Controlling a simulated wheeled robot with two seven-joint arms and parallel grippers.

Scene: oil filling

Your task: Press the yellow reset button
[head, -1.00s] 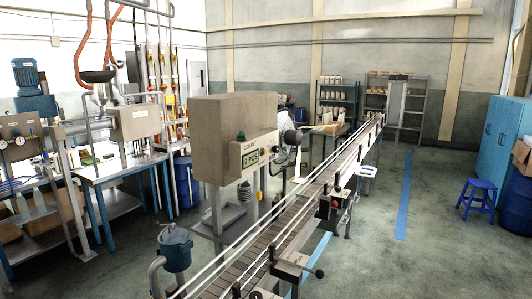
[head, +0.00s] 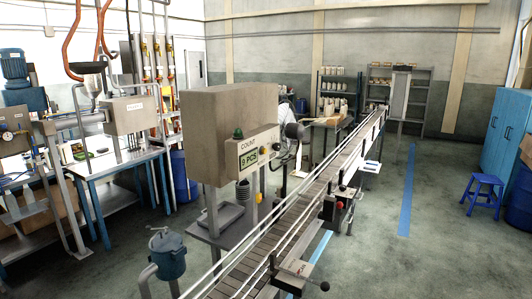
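The counter box (head: 228,128) is a large beige housing on a post beside the conveyor, left of the picture's middle. Its front panel (head: 247,156) carries a "COUNT" label and a green display that appears to read "9 PCS". A small yellow button (head: 263,150) shows on the panel, right of the display. Another small round part sits beside it, too small to make out. A yellow spot (head: 258,198) also shows lower down, below the box; I cannot tell what it is. Neither of my grippers is in view.
The conveyor (head: 290,235) runs from the front middle to the back right, with a black-handled clamp (head: 300,272) at its near side. A blue-grey lidded pot (head: 167,252) stands front left. Workbenches fill the left. The floor right of the conveyor is clear up to a blue stool (head: 483,190).

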